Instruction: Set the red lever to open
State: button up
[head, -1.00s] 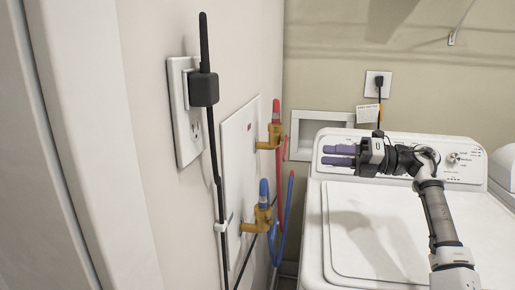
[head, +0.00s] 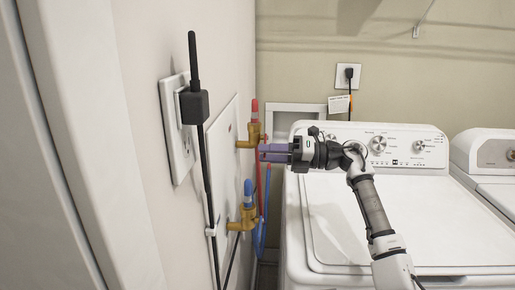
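The red lever (head: 255,105) points straight up on top of the upper brass valve (head: 250,136), which sticks out from the white wall plate (head: 222,165). The blue lever (head: 248,187) also points up, on the lower brass valve (head: 241,217). My gripper (head: 262,152) points left, with its purple fingers beside the upper valve, below the red lever. The fingertips overlap the red hose and valve in the picture, and I cannot tell whether they touch. Two fingers show one above the other with only a thin gap line, so their opening is unclear.
A black plug and cord (head: 194,106) sit in the outlet on the left wall, close to the valves. A red hose (head: 259,185) and blue hose (head: 265,205) hang below. The white washer (head: 340,225) lies under my arm, with another machine (head: 495,160) at right.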

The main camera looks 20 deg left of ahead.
jog(key=shift+p+x, duration=0.3)
jog(key=shift+x, duration=1.3)
grip_shut()
